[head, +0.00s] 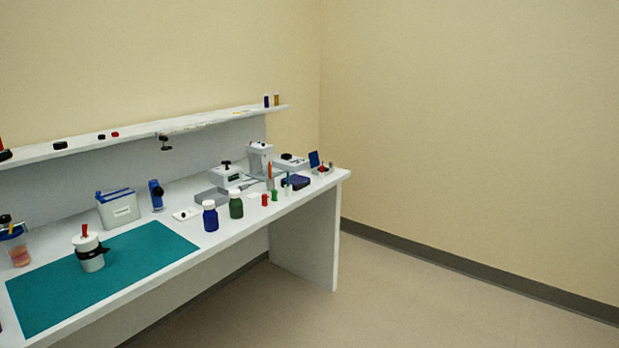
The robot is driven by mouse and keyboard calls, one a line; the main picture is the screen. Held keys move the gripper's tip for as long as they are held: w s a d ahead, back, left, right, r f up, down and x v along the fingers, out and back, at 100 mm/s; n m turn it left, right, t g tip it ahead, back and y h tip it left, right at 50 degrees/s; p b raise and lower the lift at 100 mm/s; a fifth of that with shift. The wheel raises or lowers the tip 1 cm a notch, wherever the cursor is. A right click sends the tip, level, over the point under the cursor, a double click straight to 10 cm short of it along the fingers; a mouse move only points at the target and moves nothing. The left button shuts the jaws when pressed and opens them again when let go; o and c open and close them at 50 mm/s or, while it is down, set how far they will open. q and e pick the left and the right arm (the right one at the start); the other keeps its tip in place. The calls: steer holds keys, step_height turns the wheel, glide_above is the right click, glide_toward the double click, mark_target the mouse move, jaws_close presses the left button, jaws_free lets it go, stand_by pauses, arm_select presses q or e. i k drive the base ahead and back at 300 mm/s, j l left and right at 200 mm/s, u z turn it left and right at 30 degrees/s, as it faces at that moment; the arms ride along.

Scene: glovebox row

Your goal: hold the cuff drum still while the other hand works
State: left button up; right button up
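What looks like the cuff drum is a white upright cylinder (91,255) with a black band around it and a small red piece on top. It stands on the teal mat (150,243) at the lower left of the head view. A black part of the band sticks out on its right side. Nothing is touching the drum from outside. Neither of my grippers shows in this view.
The white bench (235,237) runs from lower left to mid-picture. A blue bottle (210,217) and a green bottle (236,205) stand right of the mat. A grey-white box (118,209) stands behind it. Small instruments fill the far end. Floor (420,300) at right is clear.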

mark_target(88, 255)
steer(key=u, duration=1.4)
